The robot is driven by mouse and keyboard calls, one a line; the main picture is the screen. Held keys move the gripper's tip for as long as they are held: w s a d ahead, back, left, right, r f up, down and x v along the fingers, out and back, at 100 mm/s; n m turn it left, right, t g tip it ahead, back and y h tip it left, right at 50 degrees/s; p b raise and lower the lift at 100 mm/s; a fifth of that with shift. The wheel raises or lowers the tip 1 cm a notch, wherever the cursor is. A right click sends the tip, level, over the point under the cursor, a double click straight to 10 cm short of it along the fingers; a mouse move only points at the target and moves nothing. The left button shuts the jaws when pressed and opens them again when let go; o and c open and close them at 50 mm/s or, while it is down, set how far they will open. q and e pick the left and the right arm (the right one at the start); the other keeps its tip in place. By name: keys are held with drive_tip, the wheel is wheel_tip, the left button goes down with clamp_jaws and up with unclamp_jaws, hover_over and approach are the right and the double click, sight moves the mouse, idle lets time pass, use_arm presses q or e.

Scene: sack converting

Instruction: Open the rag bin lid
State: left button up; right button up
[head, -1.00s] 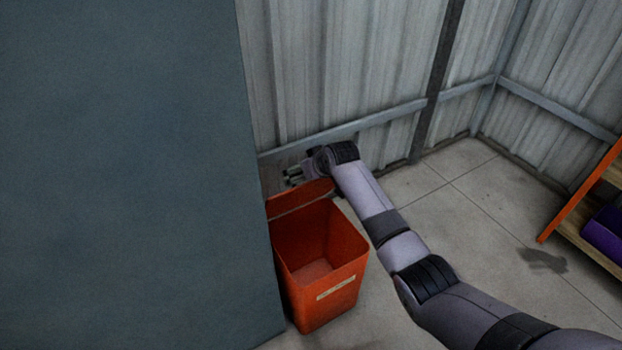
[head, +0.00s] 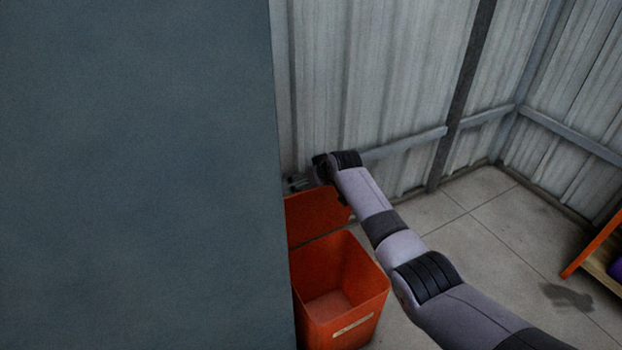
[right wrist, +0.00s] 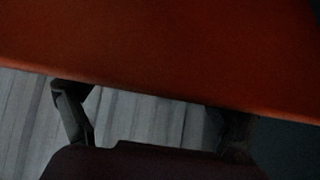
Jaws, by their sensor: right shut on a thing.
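The orange rag bin (head: 358,290) stands on the floor with its mouth uncovered and its inside looking empty. Its orange lid (head: 316,212) is raised at the back of the bin, tilted up on the far side. My right gripper (head: 298,183) is at the lid's upper edge, partly hidden by the wrist and the lid. In the right wrist view the lid (right wrist: 170,55) fills the upper part, with the dark fingers at its edge, shut on it. My left gripper is not in view.
A large blue-grey panel (head: 135,180) fills the left side and hides part of the bin's left edge. A corrugated metal wall (head: 370,80) stands behind. The concrete floor (head: 480,245) is clear to the right, before an orange-framed shelf (head: 592,243).

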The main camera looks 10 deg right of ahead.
drive_tip(key=shift+f, duration=0.1)
drive_tip(key=o, duration=1.4)
drive_tip(key=shift+f, duration=0.15)
drive_tip(key=shift+v, duration=6.05)
